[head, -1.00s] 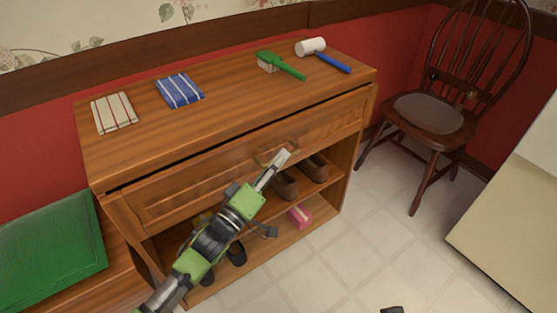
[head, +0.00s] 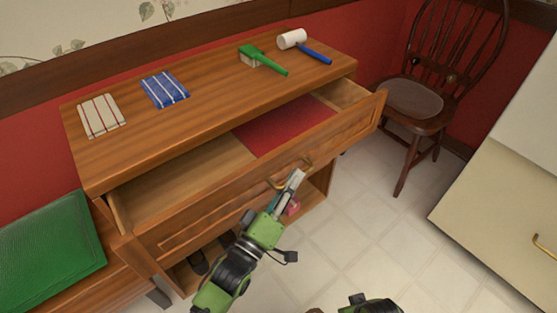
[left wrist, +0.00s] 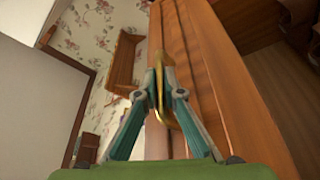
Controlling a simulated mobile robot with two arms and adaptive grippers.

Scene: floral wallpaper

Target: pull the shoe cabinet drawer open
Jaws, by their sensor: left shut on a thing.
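The wooden shoe cabinet (head: 110,170) stands against the red wall. Its drawer (head: 215,217) is pulled well out, showing a pale wood inside with a red area (head: 285,127) toward the right. The brass drawer handle (head: 305,163) is on the drawer front; it also shows in the left wrist view (left wrist: 159,92). My left gripper (head: 296,178) is shut on this handle, its fingers on either side of the bar in the left wrist view (left wrist: 161,80). Part of my right arm (head: 372,305) shows at the bottom edge; its fingers are out of view.
A dark chair (head: 413,97) stands right. Tiled floor (head: 370,235) is clear in front.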

